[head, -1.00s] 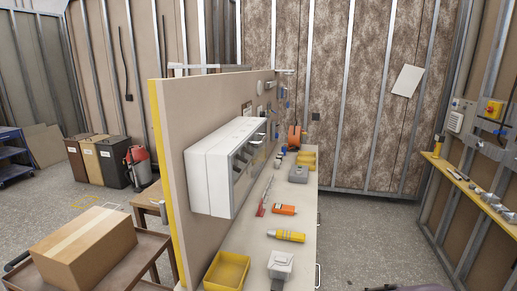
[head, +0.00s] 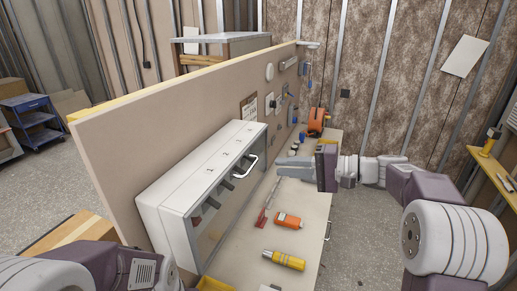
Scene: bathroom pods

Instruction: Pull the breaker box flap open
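The white breaker box (head: 178,192) is mounted on the beige panel and shows at the middle left in the head view. Its see-through front flap (head: 222,205) looks closed over the dark switches. A white bar handle (head: 249,168) sticks out from the flap near its far end. My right gripper (head: 280,167) is to the right of the handle, its grey fingers pointing left towards it, with a visible space between. It holds nothing that I can see; its finger gap is not clear at this angle. My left arm shows at the bottom left, with its gripper out of view.
An orange tool (head: 288,220) and a yellow flashlight (head: 284,260) lie on the workbench (head: 245,252) below the box. An orange reel (head: 317,122) stands at the bench's far end. Open floor lies right of the bench.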

